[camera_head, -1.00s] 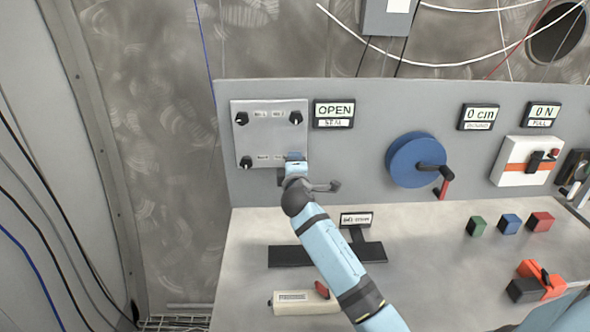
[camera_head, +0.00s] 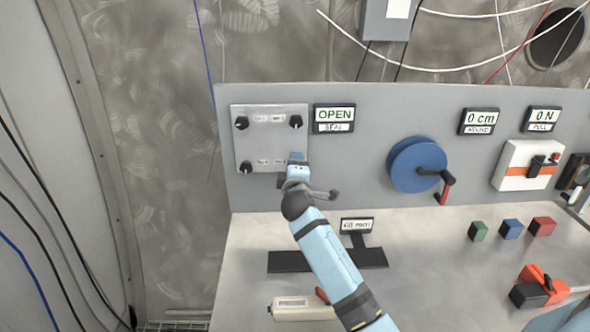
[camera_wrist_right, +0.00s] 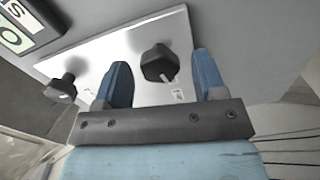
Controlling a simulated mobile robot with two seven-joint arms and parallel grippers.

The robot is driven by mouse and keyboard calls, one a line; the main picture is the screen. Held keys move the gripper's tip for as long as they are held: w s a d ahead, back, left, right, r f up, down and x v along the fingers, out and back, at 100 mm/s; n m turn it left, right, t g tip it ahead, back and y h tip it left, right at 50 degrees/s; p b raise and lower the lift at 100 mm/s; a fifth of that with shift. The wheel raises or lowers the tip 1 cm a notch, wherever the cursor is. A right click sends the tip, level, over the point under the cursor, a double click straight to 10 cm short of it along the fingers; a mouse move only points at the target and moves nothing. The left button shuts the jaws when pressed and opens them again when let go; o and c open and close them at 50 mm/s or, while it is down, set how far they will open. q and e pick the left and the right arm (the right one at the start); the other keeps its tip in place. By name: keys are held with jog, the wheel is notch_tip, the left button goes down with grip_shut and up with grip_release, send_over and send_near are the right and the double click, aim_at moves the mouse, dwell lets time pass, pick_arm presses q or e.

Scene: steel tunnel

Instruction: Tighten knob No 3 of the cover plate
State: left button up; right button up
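The grey cover plate (camera_head: 272,142) is on the upright panel at left. Black knobs show at its upper left (camera_head: 241,123), upper right (camera_head: 296,121) and lower left (camera_head: 246,167). The lower right corner is hidden behind my right gripper (camera_head: 297,158). The small labels are too blurred to read surely. In the right wrist view my right gripper (camera_wrist_right: 163,66) is open, with a black knob (camera_wrist_right: 158,64) showing between its fingers. I cannot tell whether the fingers touch it. Another knob (camera_wrist_right: 62,88) stands outside the left finger. My left gripper is not in view.
A display reading OPEN, SEAL (camera_head: 334,118) is right of the plate. A blue wheel with a crank (camera_head: 415,165) sits further right. Below on the bench are a black stand (camera_head: 290,261), a cream box (camera_head: 300,309) and coloured cubes (camera_head: 511,229).

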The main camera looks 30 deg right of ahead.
jog(key=b+v, duration=0.1)
jog(key=v, duration=1.2)
jog(key=shift+s+b, duration=0.3)
jog(key=shift+s, duration=0.1)
jog(key=shift+a, duration=0.15)
